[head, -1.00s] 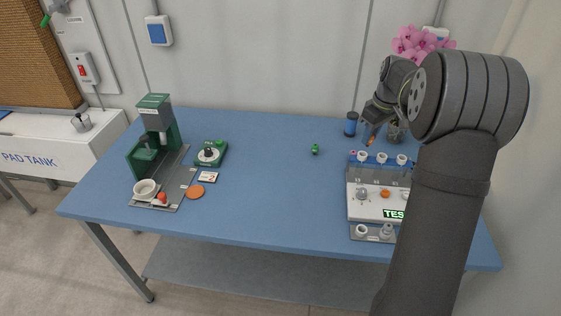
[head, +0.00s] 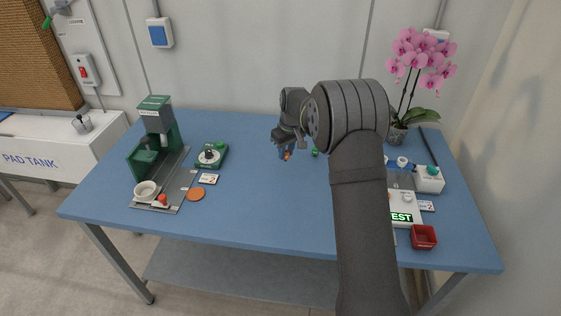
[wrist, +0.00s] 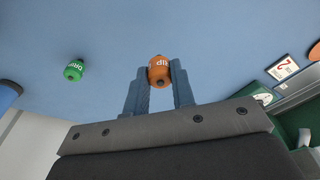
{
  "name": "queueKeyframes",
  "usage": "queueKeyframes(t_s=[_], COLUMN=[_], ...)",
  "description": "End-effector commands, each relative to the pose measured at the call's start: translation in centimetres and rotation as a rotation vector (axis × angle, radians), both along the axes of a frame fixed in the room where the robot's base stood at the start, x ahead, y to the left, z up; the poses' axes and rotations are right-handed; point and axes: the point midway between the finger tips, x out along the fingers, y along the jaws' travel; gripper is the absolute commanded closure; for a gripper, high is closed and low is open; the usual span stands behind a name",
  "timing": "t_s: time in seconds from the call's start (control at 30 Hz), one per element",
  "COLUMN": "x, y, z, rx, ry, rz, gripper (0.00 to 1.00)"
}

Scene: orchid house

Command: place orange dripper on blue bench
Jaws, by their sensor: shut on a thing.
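My gripper (head: 285,153) is shut on the orange dripper (wrist: 159,71), which sits between the two fingertips in the wrist view. In the head view the dripper (head: 287,157) shows as a small orange spot at the fingertips. The gripper is over the middle of the blue bench (head: 250,205). I cannot tell whether the dripper touches the bench or how high it is. A green dripper (head: 315,153) stands on the bench to the right of the gripper; it also shows at the left of the wrist view (wrist: 74,70).
The green press stand (head: 160,125), green dial device (head: 211,156), number card (head: 208,179) and orange disc (head: 196,194) are at the left. My arm partly hides the test station (head: 404,205) at the right. A red box (head: 424,237) and potted orchid (head: 397,133) are also there. The bench's centre front is clear.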

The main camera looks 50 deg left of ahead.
Motion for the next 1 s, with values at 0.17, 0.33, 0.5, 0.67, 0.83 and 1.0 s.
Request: queueKeyframes(t_s=[0.17,0.33,0.5,0.67,0.83,1.0], x=[-1.0,-1.1,-1.1,-1.0,-1.0,-1.0], y=[1.6,1.7,1.7,1.7,1.7,1.7], z=[-1.1,-2.3,-4.8,-5.2,-5.3,-5.5], rx=[0.0,-0.002,-0.003,0.001,0.0,0.0], ry=[-0.001,0.001,0.001,-0.001,-0.001,-0.001], rz=[0.0,0.0,-0.001,0.0,0.0,0.0], gripper=[0.98,0.98,0.98,0.98,0.98,0.61])
